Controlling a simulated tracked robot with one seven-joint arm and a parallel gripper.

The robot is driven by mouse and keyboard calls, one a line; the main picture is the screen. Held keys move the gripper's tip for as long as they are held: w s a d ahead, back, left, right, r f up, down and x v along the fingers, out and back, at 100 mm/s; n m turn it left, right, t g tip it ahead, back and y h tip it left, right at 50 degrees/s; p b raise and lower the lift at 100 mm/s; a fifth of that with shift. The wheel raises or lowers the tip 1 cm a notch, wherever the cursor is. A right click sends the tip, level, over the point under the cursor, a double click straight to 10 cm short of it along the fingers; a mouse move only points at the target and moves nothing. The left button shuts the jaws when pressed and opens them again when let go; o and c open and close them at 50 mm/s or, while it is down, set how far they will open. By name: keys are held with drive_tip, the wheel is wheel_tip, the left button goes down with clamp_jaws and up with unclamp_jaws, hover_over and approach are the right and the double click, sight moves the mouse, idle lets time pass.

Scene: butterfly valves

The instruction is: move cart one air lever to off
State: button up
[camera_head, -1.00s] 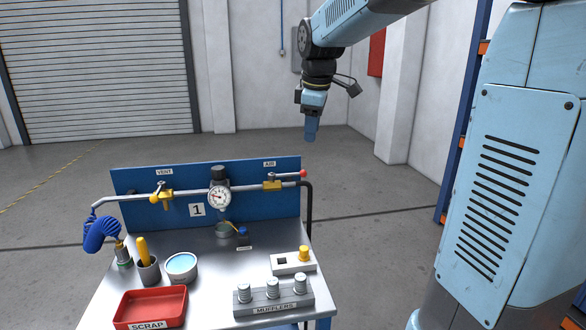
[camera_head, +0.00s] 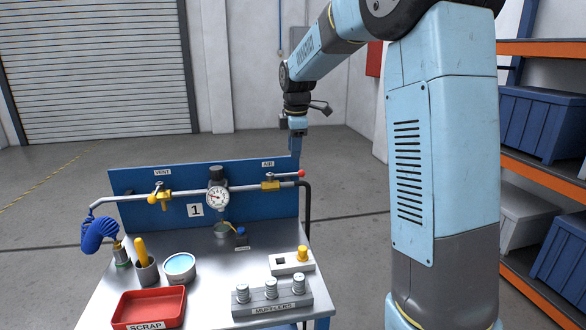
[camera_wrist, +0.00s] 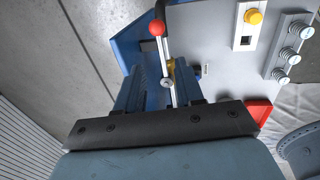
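Cart one's air lever (camera_head: 287,175) is at the right of the pipe under the AIR label. It lies along the pipe from its yellow valve body (camera_head: 270,185), with its red ball end to the right. In the wrist view the red ball (camera_wrist: 157,28) is at the top, and the lever runs down between my fingers. My gripper (camera_head: 296,152) points down at the panel's top right corner, just above the ball end in the head view. My gripper also shows in the wrist view (camera_wrist: 158,82), with its fingers apart and nothing visibly held. Contact with the lever cannot be told.
The vent valve (camera_head: 154,199) and the round gauge (camera_head: 216,198) sit left on the same pipe. The blue panel (camera_head: 245,213) stands behind. The cart top holds a red scrap tray (camera_head: 150,305), a muffler block (camera_head: 272,304) and a switch box (camera_head: 291,263). A black hose (camera_head: 308,215) hangs at right.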

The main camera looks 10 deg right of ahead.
sight(293, 174)
drive_tip(key=f, duration=0.2)
drive_tip(key=w+f, duration=0.1)
drive_tip(key=f, duration=0.4)
drive_tip(key=shift+w+f, duration=0.2)
drive_tip(key=shift+w, duration=0.05)
drive_tip(key=shift+c, duration=0.2)
clamp_jaws()
idle(1.0)
